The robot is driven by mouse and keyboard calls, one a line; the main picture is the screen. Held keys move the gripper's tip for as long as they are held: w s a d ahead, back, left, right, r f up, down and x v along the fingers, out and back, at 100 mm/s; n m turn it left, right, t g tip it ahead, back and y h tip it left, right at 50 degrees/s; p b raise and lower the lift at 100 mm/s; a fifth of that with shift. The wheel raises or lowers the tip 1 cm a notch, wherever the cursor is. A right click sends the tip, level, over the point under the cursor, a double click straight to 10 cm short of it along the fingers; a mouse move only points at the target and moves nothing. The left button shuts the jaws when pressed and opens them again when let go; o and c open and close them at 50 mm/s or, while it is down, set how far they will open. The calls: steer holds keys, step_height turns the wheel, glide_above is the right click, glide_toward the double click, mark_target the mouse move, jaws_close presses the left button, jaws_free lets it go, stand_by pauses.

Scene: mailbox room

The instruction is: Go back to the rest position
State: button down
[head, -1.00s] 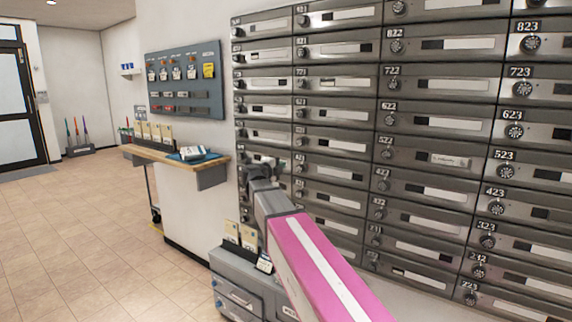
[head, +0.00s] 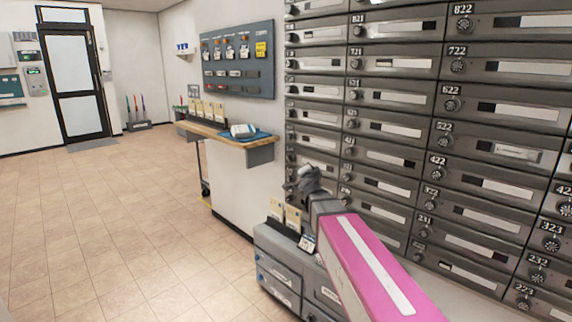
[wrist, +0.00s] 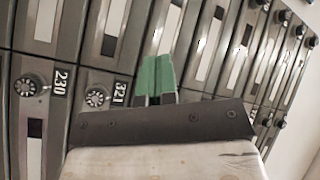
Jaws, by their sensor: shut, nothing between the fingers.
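My gripper (head: 307,178) is at the end of my pink arm, in front of the wall of grey mailboxes (head: 415,100) in the head view. In the wrist view my gripper (wrist: 157,75) shows two green fingertips pressed together with nothing between them. Mailbox doors with dials and number plates, such as 230 (wrist: 32,85) and 321 (wrist: 97,97), lie beyond the fingers. I cannot tell the exact gap between the fingertips and the doors.
A grey drawer cabinet (head: 277,283) with cards on top stands below my gripper. A wooden counter (head: 222,136) with a blue mat juts out left of the mailboxes. A key board (head: 238,85) hangs above it. The tiled floor (head: 110,215) at left is clear.

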steer(key=s+d+f+n+g+y, duration=0.1)
steer(key=s+f+n+g, duration=0.4)
steer(key=f, duration=0.4)
steer(key=s+d+f+n+g+y, duration=0.15)
steer(key=s+f+g, duration=0.25)
steer(key=s+f, duration=0.4)
steer(key=s+f+n+g+y, duration=0.1)
steer(key=s+f+n+g, duration=0.35)
steer(key=f, duration=0.45)
steer(key=s+d+f+g+h, duration=0.1)
steer(key=s+d+f+g, duration=0.1)
steer(key=s, duration=0.3)
steer(key=s+d+f+g+h, duration=0.1)
steer(key=s+d+f+g, duration=0.2)
steer(key=s, duration=0.3)
steer(key=shift+d+f+n, duration=0.4)
steer(key=shift+d+f, duration=0.05)
steer(key=shift+d, duration=0.4)
steer(key=shift+s+h, duration=0.1)
steer(key=shift+h, duration=0.15)
